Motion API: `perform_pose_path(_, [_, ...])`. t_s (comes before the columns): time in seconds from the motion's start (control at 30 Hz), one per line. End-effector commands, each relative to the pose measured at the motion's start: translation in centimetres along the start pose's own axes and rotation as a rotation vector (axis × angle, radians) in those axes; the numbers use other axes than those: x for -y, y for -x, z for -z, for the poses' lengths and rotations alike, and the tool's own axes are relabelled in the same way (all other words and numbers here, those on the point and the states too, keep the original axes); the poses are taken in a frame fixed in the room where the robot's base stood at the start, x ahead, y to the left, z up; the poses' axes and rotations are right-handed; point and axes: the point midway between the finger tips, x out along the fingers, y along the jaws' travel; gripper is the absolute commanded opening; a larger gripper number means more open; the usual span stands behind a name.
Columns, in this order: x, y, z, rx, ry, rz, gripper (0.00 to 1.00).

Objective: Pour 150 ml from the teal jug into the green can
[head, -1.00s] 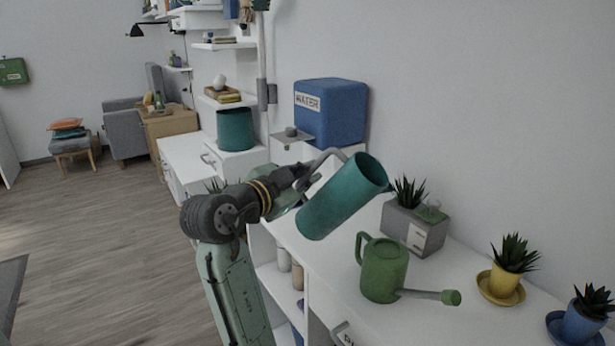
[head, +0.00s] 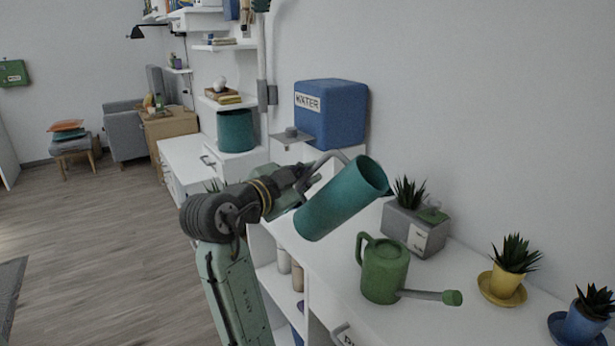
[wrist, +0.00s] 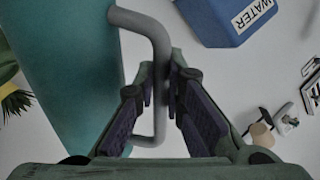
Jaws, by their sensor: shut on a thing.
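The teal jug (head: 338,204) is held in the air, tilted with its open mouth toward the upper right. Its grey handle (wrist: 158,60) passes between the fingers of my gripper (wrist: 162,88), which is shut on it. The jug also fills the left of the wrist view (wrist: 70,70). The green can (head: 384,272) stands upright on the white desk, below and to the right of the jug, with its spout pointing right. The jug's mouth is above the can and apart from it. No liquid stream shows, and the inside of the can is hidden.
A grey planter (head: 414,232) stands just behind the can. A yellow pot (head: 506,286) and a blue pot (head: 582,322) stand to the right. The blue water box (head: 332,114) is behind the jug. Bare desk (head: 440,322) lies in front of the can.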

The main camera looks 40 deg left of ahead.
Motion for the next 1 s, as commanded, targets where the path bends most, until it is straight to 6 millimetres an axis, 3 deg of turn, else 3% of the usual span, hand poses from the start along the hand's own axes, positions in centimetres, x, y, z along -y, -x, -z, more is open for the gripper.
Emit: perform_pose_path(1.0, [-0.16, -0.02, -0.07, 0.014, -0.078, 0.002, 0.00])
